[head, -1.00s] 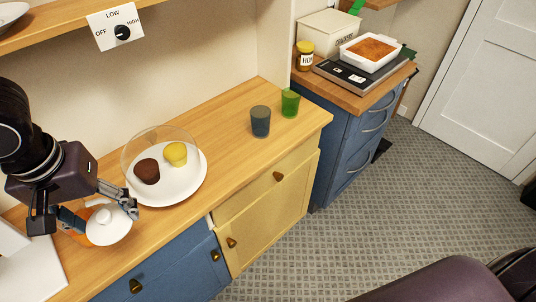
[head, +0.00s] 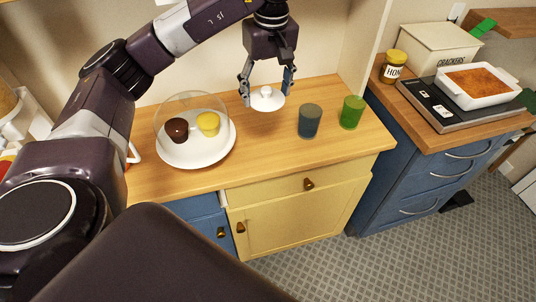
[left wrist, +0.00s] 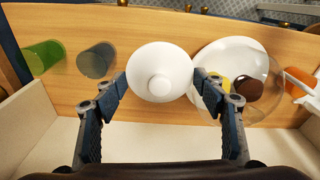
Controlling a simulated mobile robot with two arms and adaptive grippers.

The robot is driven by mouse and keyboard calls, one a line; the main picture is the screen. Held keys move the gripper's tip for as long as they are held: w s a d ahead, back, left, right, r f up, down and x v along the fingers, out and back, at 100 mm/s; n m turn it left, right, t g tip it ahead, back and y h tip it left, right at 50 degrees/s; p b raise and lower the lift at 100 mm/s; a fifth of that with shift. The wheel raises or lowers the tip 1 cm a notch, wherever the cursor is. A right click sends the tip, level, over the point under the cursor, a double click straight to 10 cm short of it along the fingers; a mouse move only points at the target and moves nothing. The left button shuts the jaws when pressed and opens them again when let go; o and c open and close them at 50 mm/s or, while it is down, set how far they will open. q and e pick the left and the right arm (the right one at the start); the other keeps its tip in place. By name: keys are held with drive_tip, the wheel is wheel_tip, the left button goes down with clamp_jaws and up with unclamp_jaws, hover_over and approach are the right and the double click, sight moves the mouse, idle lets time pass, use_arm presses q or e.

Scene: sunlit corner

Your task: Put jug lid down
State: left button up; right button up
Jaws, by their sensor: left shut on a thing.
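The jug lid (head: 268,101) is a round white lid with a small knob. My left gripper (head: 267,94) is shut on it, one finger on each side. The lid is level, knob up, over the counter between the plate and the cups; I cannot tell whether it touches the wood. In the left wrist view the lid (left wrist: 160,62) fills the space between the fingers. An orange jug (left wrist: 301,80) shows in part at that view's right edge; in the head view my arm hides most of it. My right gripper is not in view.
A white plate (head: 181,158) with a brown and a yellow muffin under a clear dome stands left of the lid. A grey-blue cup (head: 309,122) and a green cup (head: 351,112) stand to its right. The wooden counter (head: 262,145) is bare in front.

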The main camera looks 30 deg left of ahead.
use_arm(q)
wheel_tip(320, 180, down, 6)
drive_tip(key=p, duration=0.2)
hover_over(267, 154)
wheel_tip(267, 154, down, 9)
drive_tip(key=shift+d+r, duration=0.1)
drive_tip(key=shift+d, duration=0.05)
wheel_tip(267, 154, down, 4)
drive_tip(key=shift+s+f+p, duration=0.1)
drive_tip(key=shift+p, duration=0.4)
drive_tip(key=shift+f, duration=0.45)
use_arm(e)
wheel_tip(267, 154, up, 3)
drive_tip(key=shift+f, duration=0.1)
use_arm(q)
drive_tip(key=shift+f, duration=0.1)
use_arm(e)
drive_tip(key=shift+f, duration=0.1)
